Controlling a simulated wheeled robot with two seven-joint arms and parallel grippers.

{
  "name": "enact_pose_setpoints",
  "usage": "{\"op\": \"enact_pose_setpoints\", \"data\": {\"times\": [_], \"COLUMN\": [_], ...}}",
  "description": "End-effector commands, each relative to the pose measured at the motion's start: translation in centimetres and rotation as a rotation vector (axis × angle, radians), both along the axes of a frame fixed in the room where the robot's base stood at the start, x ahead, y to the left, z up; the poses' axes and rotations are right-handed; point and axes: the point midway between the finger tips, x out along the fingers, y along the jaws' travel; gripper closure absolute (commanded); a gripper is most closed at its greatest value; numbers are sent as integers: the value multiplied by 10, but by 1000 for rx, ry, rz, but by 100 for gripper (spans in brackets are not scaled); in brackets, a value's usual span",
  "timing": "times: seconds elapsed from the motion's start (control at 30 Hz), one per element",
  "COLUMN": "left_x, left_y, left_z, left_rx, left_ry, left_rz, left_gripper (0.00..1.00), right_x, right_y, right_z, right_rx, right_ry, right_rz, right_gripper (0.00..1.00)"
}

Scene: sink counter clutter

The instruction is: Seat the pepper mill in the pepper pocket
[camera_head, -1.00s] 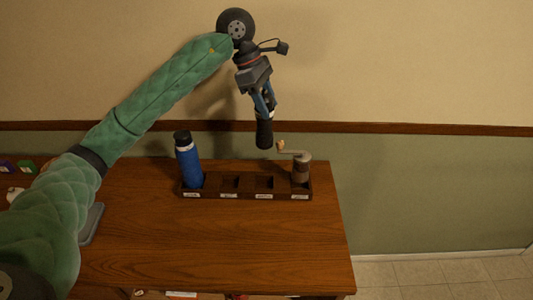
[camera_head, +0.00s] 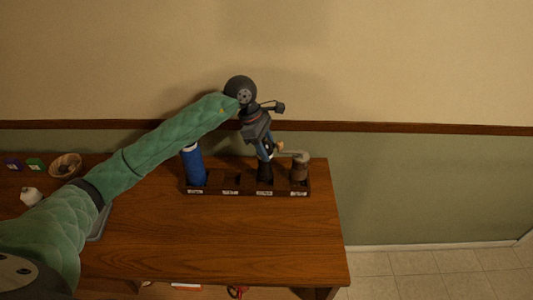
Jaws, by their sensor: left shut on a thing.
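The dark pepper mill (camera_head: 265,173) is upright in the jaws of my left gripper (camera_head: 266,156). Its lower end is at the third pocket from the left of the wooden rack (camera_head: 248,193). I cannot tell whether its base touches the pocket floor. My left gripper is shut on the mill's upper part, which the fingers partly hide. The pocket labels on the rack's front are too small to read. My right gripper is not in view.
A brown grinder with a crank (camera_head: 299,169) fills the rightmost pocket, close beside my gripper. The second pocket is empty. A bowl (camera_head: 66,165) is at the far left. The counter front is clear.

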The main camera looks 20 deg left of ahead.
Motion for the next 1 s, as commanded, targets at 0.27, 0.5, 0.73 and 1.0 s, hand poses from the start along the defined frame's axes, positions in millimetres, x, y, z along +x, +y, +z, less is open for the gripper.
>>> {"op": "enact_pose_setpoints", "data": {"times": [0.27, 0.5, 0.73, 1.0], "left_x": [-1, 0, 0, 0], "left_y": [0, 0, 0, 0], "left_z": [-29, -38, -39, -40], "left_rx": [0, 1, 1, 0], "left_ry": [4, 0, 0, 1], "left_rz": [1, 0, 0, 0], "left_gripper": [100, 100, 100, 45], "right_x": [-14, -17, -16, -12], "right_y": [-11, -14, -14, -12], "right_z": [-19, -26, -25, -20], "right_rx": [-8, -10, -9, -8], "right_ry": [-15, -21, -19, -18], "right_rz": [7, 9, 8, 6], "right_gripper": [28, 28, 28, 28]}}
